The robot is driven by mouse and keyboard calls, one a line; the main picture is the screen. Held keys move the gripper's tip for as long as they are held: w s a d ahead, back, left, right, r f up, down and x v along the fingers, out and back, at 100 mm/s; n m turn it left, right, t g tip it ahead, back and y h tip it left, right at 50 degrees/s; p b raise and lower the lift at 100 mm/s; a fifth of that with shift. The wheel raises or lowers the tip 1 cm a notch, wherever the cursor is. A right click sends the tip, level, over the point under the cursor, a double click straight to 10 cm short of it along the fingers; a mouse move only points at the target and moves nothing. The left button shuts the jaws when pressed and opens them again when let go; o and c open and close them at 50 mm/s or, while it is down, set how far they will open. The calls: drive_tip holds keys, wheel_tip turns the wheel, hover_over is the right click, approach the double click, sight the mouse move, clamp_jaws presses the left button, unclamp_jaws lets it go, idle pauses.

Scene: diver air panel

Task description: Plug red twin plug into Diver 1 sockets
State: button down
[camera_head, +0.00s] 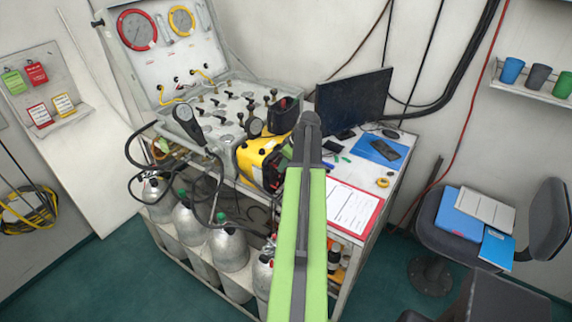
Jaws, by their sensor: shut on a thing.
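The diver air panel stands at the upper left, with a red-rimmed gauge (137,30) and a yellow-rimmed gauge (181,21) on its upright white face. Small fittings and yellow leads (203,75) sit low on that face; I cannot tell which are the Diver 1 sockets. Below it is a sloping console (222,108) with many black knobs. My green and black arm rises from the bottom centre in front of the bench. My gripper does not show clearly; it is hidden behind my arm. I cannot make out the red twin plug.
A yellow and black box (252,158) sits beside the console. A black handset (188,122) with a cord lies at its front left. A monitor (352,102) and a red clipboard (352,208) are on the right. Grey cylinders (228,248) stand below. A chair (440,235) is far right.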

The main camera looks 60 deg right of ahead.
drive_tip(key=shift+w, duration=0.3)
idle(0.5)
drive_tip(key=c, duration=1)
unclamp_jaws()
drive_tip(key=shift+r, duration=0.1)
drive_tip(key=p+v, duration=1.6)
drive_tip(key=v, duration=0.1)
drive_tip(key=shift+s, duration=0.1)
